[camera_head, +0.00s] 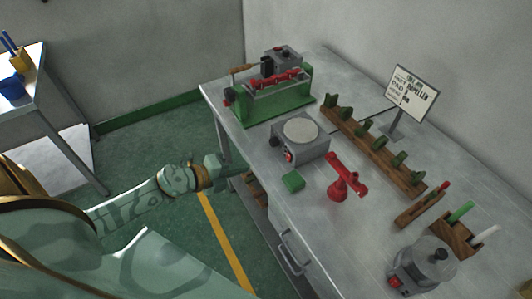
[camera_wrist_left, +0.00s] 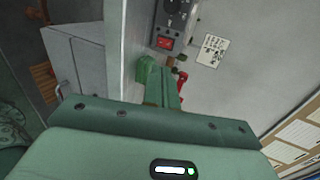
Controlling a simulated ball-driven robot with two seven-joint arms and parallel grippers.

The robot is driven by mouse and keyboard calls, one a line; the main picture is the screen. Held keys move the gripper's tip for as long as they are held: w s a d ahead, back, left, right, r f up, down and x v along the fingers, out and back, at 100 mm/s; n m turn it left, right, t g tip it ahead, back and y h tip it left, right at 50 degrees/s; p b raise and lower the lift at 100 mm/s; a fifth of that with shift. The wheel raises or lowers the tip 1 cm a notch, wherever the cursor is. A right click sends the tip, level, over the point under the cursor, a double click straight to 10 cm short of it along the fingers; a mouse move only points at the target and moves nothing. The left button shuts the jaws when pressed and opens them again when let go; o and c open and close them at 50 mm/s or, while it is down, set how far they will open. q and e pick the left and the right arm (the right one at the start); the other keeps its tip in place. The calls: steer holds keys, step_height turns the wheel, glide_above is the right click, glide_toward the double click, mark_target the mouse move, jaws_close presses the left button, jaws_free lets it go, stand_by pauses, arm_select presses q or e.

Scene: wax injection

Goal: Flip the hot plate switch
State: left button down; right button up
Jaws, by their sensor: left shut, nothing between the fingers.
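The hot plate (camera_head: 300,139) is a grey box with a round pale top, on the metal bench in the head view. Its red switch (camera_head: 289,156) is on the front face, beside a dark knob. In the left wrist view the red switch (camera_wrist_left: 165,42) shows near the top, with the dial (camera_wrist_left: 171,8) above it. My left gripper (camera_head: 239,164) is at the bench's near edge, left of the hot plate and apart from it. Its fingers (camera_wrist_left: 171,88) are shut and empty in the wrist view. My right gripper is not in view.
A green block (camera_head: 292,181) and a red stand (camera_head: 343,181) are close to the hot plate. A green-based machine (camera_head: 273,93) stands behind it, and a wooden rack (camera_head: 370,148) to its right. The bench edge and drawer handle (camera_head: 291,254) are close to my arm.

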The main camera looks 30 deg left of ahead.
mark_target(278, 169)
arm_select(q)
steer(key=shift+s+a+f+g, duration=0.1)
steer(key=shift+s+f+g, duration=0.05)
steer(key=shift+f+g, duration=0.15)
steer(key=b+x, duration=0.1)
steer(key=x, duration=0.7)
steer(key=b+x, duration=0.1)
steer(key=x, duration=0.3)
steer(key=shift+w+d+r+b, duration=0.2)
steer(key=shift+d+r+b, duration=0.05)
steer(key=shift+b, duration=0.05)
steer(key=shift+w+d, duration=0.4)
steer(key=shift+w, duration=0.3)
